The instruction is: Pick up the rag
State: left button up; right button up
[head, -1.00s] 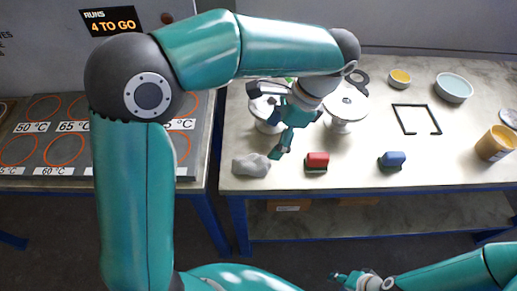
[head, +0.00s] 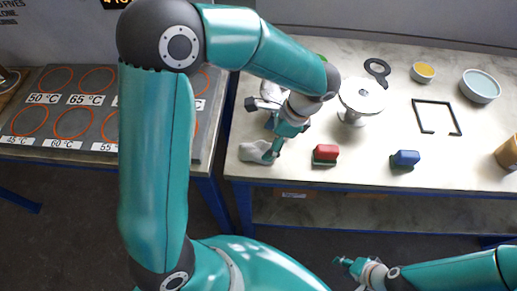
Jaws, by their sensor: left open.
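The rag (head: 254,151) is a light grey crumpled cloth at the front left corner of the right-hand table. My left gripper (head: 273,152) is open, with its fingertips at the rag's right side. I cannot tell whether the fingers touch the cloth. The gripper and wrist hide part of the rag and the table behind it. My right gripper (head: 343,265) is low in front of the table, away from the rag, and too small to read its jaws.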

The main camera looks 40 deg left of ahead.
aim_at(260, 148)
pick_arm(q)
jog(key=x, duration=0.2)
jog(key=p+x, duration=0.1)
jog(key=x, duration=0.1)
jog(key=shift+w+a, duration=0.1)
jog(key=shift+a, duration=0.15)
jog(key=shift+a+f, duration=0.15)
jog(key=shift+f, duration=0.35)
jog(key=c, duration=1.3)
